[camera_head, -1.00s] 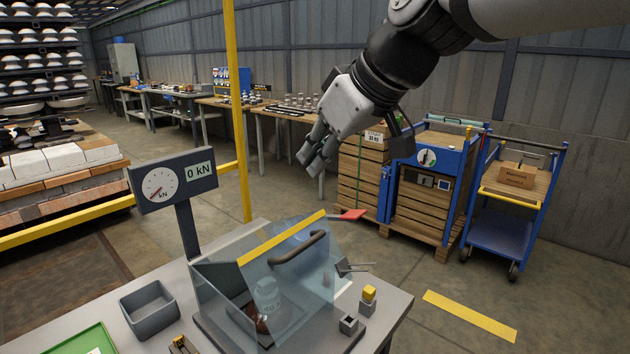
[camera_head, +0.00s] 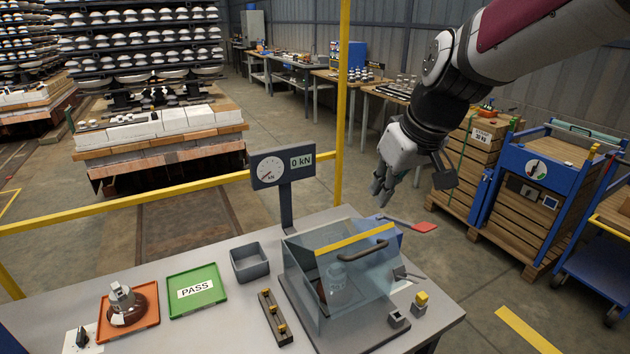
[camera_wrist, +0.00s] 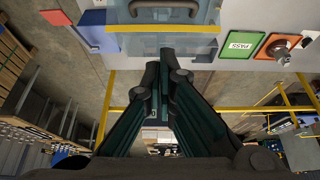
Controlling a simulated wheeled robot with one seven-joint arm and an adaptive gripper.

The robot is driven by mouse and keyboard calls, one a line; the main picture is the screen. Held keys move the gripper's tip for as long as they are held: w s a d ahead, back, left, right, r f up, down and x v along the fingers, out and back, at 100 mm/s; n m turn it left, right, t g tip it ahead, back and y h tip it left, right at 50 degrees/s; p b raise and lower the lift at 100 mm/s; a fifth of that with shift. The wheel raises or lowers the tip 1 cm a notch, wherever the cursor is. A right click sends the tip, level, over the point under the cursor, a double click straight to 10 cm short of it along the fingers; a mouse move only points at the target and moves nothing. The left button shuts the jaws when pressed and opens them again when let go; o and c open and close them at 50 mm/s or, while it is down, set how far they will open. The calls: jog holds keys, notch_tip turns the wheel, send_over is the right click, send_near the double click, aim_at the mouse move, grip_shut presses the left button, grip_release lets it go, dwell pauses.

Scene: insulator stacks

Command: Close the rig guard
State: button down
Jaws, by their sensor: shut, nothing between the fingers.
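The rig guard (camera_head: 335,278) is a clear hood with a yellow strip (camera_head: 355,238) along its top and a dark curved handle (camera_head: 364,252). It stands over the rig base (camera_head: 372,335) on the grey table; I cannot tell whether it is fully down. An insulator (camera_head: 338,276) shows dimly through its panels. My gripper (camera_head: 381,192) is shut and empty, above and behind the guard, apart from the handle. In the wrist view my closed fingers (camera_wrist: 166,62) point toward the guard's yellow strip (camera_wrist: 162,28), with the handle (camera_wrist: 165,10) beyond.
A force gauge (camera_head: 283,168) stands on a post behind the guard. A grey bin (camera_head: 249,264), a green PASS tray (camera_head: 196,290) and an orange tray (camera_head: 128,312) with an insulator lie to the left. A red paddle (camera_head: 424,227) sticks out behind the guard. A yellow post (camera_head: 342,100) rises behind.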

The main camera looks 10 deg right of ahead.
send_over(361, 245)
jog(key=s, duration=0.1)
notch_tip(361, 245, down, 8)
jog(key=shift+s+d+f, duration=0.2)
jog(key=shift+s+f, duration=0.2)
jog(key=shift+f, duration=0.3)
jog(key=shift+s+d+f, duration=0.2)
jog(key=shift+s+f, duration=0.15)
jog(key=shift+f, duration=0.35)
jog(key=shift+f+b, duration=0.15)
jog(key=shift+b, duration=0.3)
